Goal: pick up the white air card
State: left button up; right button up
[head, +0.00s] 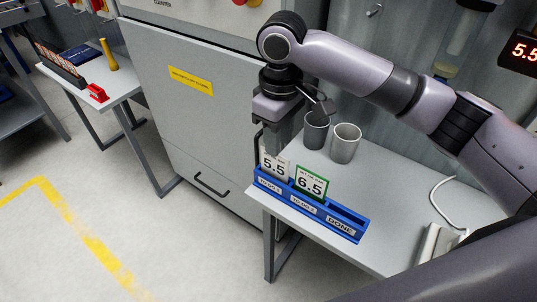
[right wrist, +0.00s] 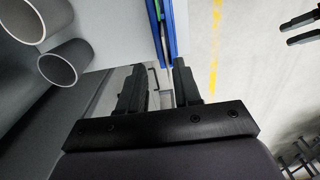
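The white card (head: 274,165), marked 5.5, stands upright in the left slot of a blue rack (head: 348,230) on the bench. A green-edged card (head: 310,183), marked 6.5, stands in the middle slot. My right gripper (head: 258,138) is just above and behind the white card, at its left end. In the right wrist view its fingers (right wrist: 158,66) are apart, with the blue rack (right wrist: 168,28) beyond them. I cannot make out the white card's face there. My left gripper (right wrist: 300,29) shows at that view's right edge, fingers apart and empty.
Two grey cups (head: 345,144) stand behind the rack. A grey cabinet (head: 195,110) is left of the bench. A side table (head: 92,77) at left holds a red item and a yellow one. A white device with a cable (head: 440,240) lies at the right of the bench.

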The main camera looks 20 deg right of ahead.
aim_at(275, 163)
jog(key=f, duration=0.7)
jog(key=shift+s+a, duration=0.2)
jog(key=shift+a, duration=0.15)
grip_shut()
